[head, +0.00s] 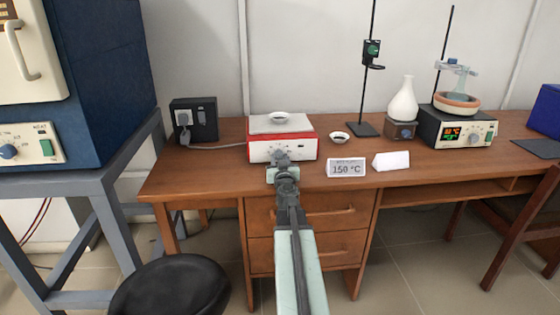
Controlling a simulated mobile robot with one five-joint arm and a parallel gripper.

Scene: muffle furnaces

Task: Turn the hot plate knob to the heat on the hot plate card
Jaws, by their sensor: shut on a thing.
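My gripper (280,158) is at the front face of the hot plate, shut on the knob there. My gripper hides the knob, so its setting cannot be read.
A small bowl (340,137), a clamp stand (366,128), a blank white card (391,161) and a white flask (403,102) stand right of the hot plate. A black socket box (194,120) is at left. A black stool (170,288) and blue furnace (110,80) flank my arm's left.

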